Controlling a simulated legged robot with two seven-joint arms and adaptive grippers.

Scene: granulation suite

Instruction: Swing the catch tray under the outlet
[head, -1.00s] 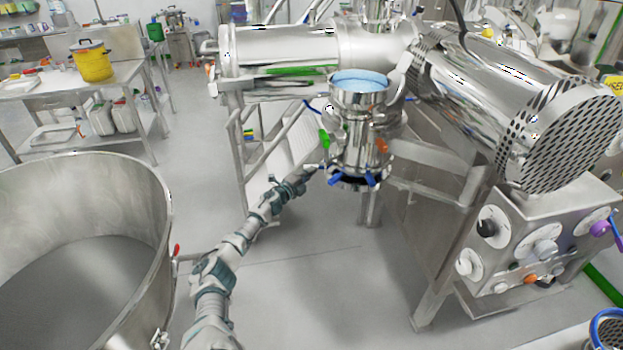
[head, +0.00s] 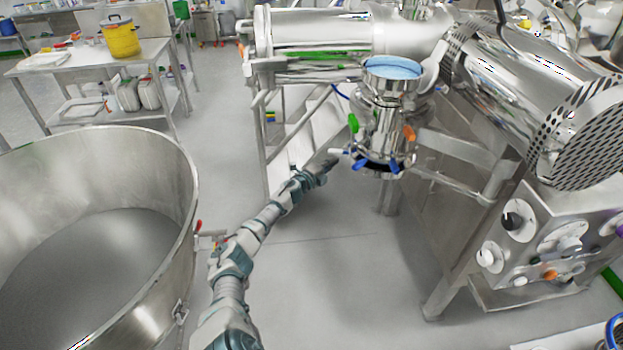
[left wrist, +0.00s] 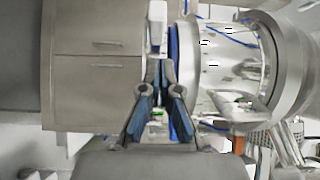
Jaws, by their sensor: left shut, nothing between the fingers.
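My left gripper (head: 325,165) is shut and empty beside the lower left of an upright steel vessel (head: 385,115) with a pale blue top. A short pale handle-like bar (head: 340,152) sticks out of the vessel's base towards the fingertips. In the left wrist view the closed fingers (left wrist: 160,72) point at a white bar (left wrist: 157,28), with the steel vessel (left wrist: 230,60) at their right. I cannot tell whether they touch the bar. I cannot clearly make out a catch tray or the outlet's mouth. My right gripper is not in view.
A large open steel bowl (head: 165,165) stands at the left, near my left arm. A steel machine with a control panel (head: 545,245) and frame legs stands at the right. A table with a yellow pot (head: 121,38) is at the back left. Clear floor lies in the middle.

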